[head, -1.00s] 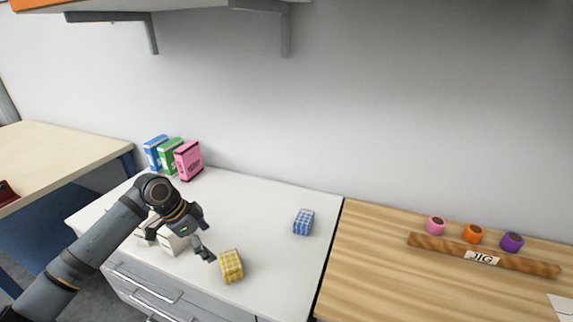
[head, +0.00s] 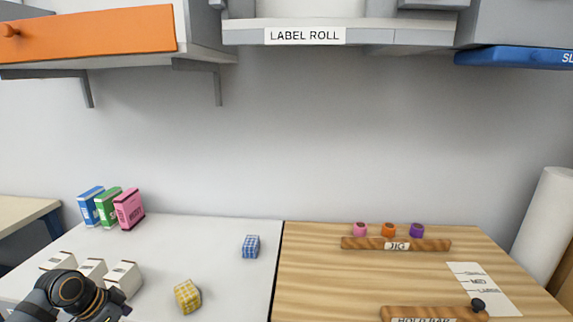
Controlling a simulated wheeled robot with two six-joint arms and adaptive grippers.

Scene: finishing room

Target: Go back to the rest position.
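My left arm comes in at the lower left of the head view, and its wrist shows over the front of the white counter (head: 225,290). The fingers of my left gripper lie at or below the bottom edge, so their opening cannot be made out. My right gripper is not in view. A yellow checkered block (head: 187,296) stands on the counter to the right of my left wrist, apart from it. A blue checkered block (head: 251,246) stands farther back.
Several white boxes (head: 124,278) stand right behind my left wrist. Blue, green and pink boxes (head: 128,209) stand at the back. On the wooden bench are the JIG bar (head: 372,243), colored spools (head: 388,230), the hold bar (head: 425,313) and a paper list (head: 484,288). An orange-fronted cabinet (head: 90,35) hangs above.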

